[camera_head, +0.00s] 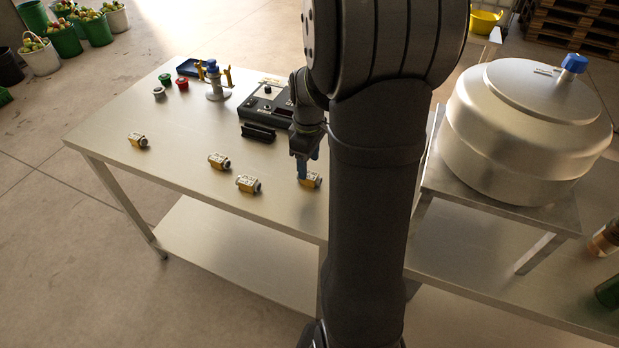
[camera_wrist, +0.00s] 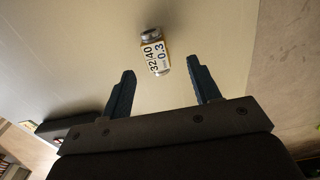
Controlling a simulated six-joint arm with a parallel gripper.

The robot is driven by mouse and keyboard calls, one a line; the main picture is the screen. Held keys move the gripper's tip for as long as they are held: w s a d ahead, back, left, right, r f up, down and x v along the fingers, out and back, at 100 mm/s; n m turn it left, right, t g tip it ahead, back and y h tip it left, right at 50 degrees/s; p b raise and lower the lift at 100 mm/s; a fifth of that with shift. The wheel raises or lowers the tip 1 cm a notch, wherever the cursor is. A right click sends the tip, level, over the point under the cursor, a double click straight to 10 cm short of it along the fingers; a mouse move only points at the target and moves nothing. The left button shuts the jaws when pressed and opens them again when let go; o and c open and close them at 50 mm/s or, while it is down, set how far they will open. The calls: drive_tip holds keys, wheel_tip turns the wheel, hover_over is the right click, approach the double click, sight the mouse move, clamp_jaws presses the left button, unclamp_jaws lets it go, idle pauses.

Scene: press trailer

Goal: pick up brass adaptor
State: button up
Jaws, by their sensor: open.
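Several small brass-coloured adaptors with silver ends and white labels lie apart on the metal table. One brass adaptor (camera_head: 313,181) is beside my gripper (camera_head: 304,168), which partly hides it. The others are a far-left adaptor (camera_head: 137,140), a middle adaptor (camera_head: 219,161) and a front adaptor (camera_head: 249,184). In the wrist view, one adaptor (camera_wrist: 154,54) shows its label, reading about "32/40" and "0.3". It lies just beyond the blue fingertips of my open gripper (camera_wrist: 162,73), roughly in line with the gap. Nothing is between the fingers.
A black control box (camera_head: 267,106) stands behind my gripper. A fitting with yellow handles (camera_head: 214,82), small caps (camera_head: 166,80) and a blue tray (camera_head: 189,67) are further back. A large steel vessel (camera_head: 528,130) stands right of my arm. The table's left front (camera_head: 120,165) is clear.

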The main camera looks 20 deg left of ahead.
drive_tip(key=shift+w+f, duration=0.15)
drive_tip(key=shift+f, duration=1.2)
drive_tip(key=shift+w+f, duration=0.1)
drive_tip(key=shift+f, duration=1.25)
drive_tip(key=c, duration=1.1)
drive_tip(key=shift+r, duration=0.1)
drive_tip(key=shift+r, duration=0.5)
wheel_tip(320, 180, up, 3)
drive_tip(key=shift+f, duration=0.15)
drive_tip(key=d+r, duration=0.7)
drive_tip(key=d, duration=0.5)
wheel_tip(320, 180, up, 5)
drive_tip(key=m, duration=0.4)
hover_over(310, 175)
drive_tip(key=w+d, duration=0.3)
drive_tip(key=w, duration=0.1)
drive_tip(key=a+r+m, duration=0.1)
drive_tip(key=a+m, duration=0.1)
drive_tip(key=a, duration=0.1)
drive_tip(key=w+a+r+m, duration=0.1)
drive_tip(key=a+r+m, duration=0.1)
drive_tip(key=a, duration=0.1)
drive_tip(key=w+a+r+m, duration=0.1)
drive_tip(key=a+r, duration=0.1)
drive_tip(key=a, duration=0.2)
drive_tip(key=shift+w+m, duration=0.15)
drive_tip(key=shift+m, duration=0.25)
